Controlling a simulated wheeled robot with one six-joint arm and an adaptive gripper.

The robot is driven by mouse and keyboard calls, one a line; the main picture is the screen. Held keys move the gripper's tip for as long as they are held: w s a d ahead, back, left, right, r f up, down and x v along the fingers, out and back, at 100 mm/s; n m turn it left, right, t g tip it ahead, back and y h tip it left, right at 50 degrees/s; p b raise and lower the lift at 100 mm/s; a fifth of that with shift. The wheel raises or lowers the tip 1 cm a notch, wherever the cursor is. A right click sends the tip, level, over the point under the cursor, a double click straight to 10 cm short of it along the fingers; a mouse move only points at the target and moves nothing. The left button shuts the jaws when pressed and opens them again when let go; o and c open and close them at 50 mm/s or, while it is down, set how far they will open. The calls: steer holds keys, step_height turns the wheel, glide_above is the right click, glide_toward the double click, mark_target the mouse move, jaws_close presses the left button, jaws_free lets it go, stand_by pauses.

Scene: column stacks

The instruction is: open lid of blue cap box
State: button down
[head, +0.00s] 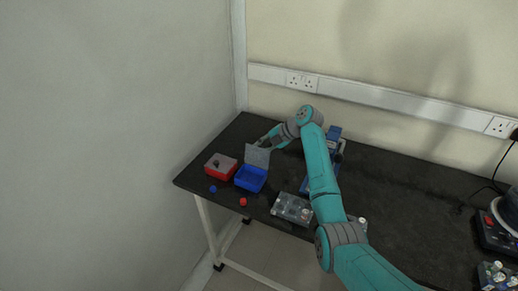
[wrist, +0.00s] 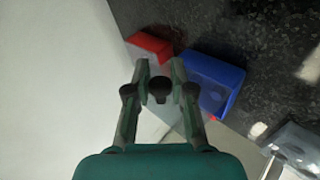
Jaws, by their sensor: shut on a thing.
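The blue cap box (head: 250,179) stands on the dark bench with its grey lid (head: 258,156) raised steeply at the back edge. The inside of the box is exposed to the head view. The box also shows in the wrist view (wrist: 222,80), to the right of my fingers. My gripper (head: 267,142) is at the upper part of the raised lid, on its far side. In the wrist view its fingers are closed around the dark knob (wrist: 159,90) of the lid. The arm reaches in from the right; the fingertips are partly hidden in the head view.
A red box (head: 211,173) with a closed grey lid stands left of the blue one. A blue cap (head: 212,189) and a red cap (head: 243,202) lie in front. A clear-topped rack (head: 291,209) stands to the right. A wall bounds the left side.

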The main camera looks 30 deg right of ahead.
steer(key=c, duration=1)
jaws_free()
steer(key=shift+c, duration=0.2)
step_height(320, 180, up, 10)
